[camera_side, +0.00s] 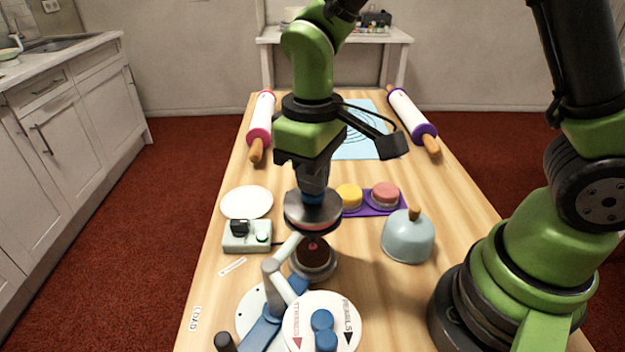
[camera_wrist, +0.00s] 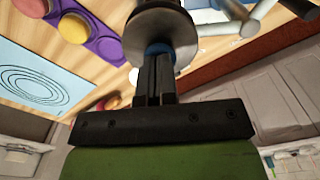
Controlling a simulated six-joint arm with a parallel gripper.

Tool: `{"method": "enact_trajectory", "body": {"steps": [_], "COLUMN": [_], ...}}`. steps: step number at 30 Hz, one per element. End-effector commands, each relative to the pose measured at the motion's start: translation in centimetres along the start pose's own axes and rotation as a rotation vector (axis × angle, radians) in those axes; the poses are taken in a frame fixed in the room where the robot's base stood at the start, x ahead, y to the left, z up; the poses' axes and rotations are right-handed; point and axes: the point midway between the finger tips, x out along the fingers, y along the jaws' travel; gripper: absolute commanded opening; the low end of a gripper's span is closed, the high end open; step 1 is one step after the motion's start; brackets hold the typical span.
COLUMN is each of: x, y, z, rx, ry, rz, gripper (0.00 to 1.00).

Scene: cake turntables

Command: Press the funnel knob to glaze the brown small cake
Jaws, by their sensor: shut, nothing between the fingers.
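The funnel (camera_side: 313,213) is a round grey metal disc with a pink-red underside, held over the work by a jointed stand. Its blue knob (camera_side: 313,198) sits on top and also shows in the wrist view (camera_wrist: 160,48). My gripper (camera_side: 314,187) points down with its shut, empty fingers right at the knob. In the wrist view my gripper (camera_wrist: 157,57) also meets the knob; whether it presses down cannot be told. The brown small cake (camera_side: 312,252) is directly beneath the funnel on a round stand (camera_side: 327,269), its top partly hidden.
A purple tray (camera_side: 376,210) holds a yellow cake (camera_side: 349,195) and a pink cake (camera_side: 385,194). A white plate (camera_side: 247,202), a switch box (camera_side: 247,236) and a grey dome (camera_side: 407,240) stand around. A white dial (camera_side: 335,315) is in front. Rolling pins (camera_side: 261,118) (camera_side: 411,115) flank a blue mat (camera_side: 370,148).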

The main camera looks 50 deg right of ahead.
Motion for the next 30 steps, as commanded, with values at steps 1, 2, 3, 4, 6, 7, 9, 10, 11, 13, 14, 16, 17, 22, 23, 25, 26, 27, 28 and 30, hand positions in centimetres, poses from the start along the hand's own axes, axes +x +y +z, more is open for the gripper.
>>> {"method": "enact_trajectory", "body": {"steps": [1, 2, 3, 4, 6, 7, 9, 10, 11, 13, 14, 16, 17, 22, 23, 25, 26, 27, 28, 30], "x": [0.0, 0.0, 0.0, 0.0, -0.01, -0.01, -0.01, -0.02, -0.05, -0.23, -0.35, -0.71, -0.87, -0.92, -0.91, -0.91, -0.91, -0.9, -0.9, -0.9], "y": [-0.01, -0.01, -0.01, -0.01, 0.0, 0.0, 0.0, 0.0, 0.0, 0.0, 0.0, 0.0, 0.01, 0.01, 0.01, 0.01, 0.01, 0.01, 0.01, 0.01], "z": [0.01, 0.01, 0.01, 0.01, 0.01, 0.01, 0.01, 0.0, 0.0, -0.03, -0.04, -0.06, -0.08, -0.05, -0.05, -0.04, -0.04, -0.04, -0.03, -0.03], "rx": [0.0, 0.0, 0.0, 0.0, 0.0, 0.0, 0.0, 0.0, 0.0, -0.001, -0.001, -0.001, -0.001, -0.001, -0.001, -0.001, -0.001, -0.001, -0.001, -0.001], "ry": [-0.001, -0.001, -0.001, 0.0, 0.0, 0.0, 0.0, 0.0, 0.0, 0.001, 0.001, 0.001, 0.003, 0.0, 0.0, 0.0, 0.0, 0.0, 0.0, 0.0], "rz": [0.0, 0.0, 0.0, 0.0, 0.0, 0.0, 0.0, 0.0, 0.0, 0.0, 0.0, 0.001, 0.001, 0.001, 0.001, 0.001, 0.001, 0.001, 0.001, 0.001], "gripper": [0.0, 0.0, 0.0, 0.0, 0.0, 0.0, 0.0, 0.0, 0.0, 0.0, 0.0, 0.0, 0.0, 0.0, 0.0, 0.0, 0.0, 0.0, 0.0, 0.0]}}
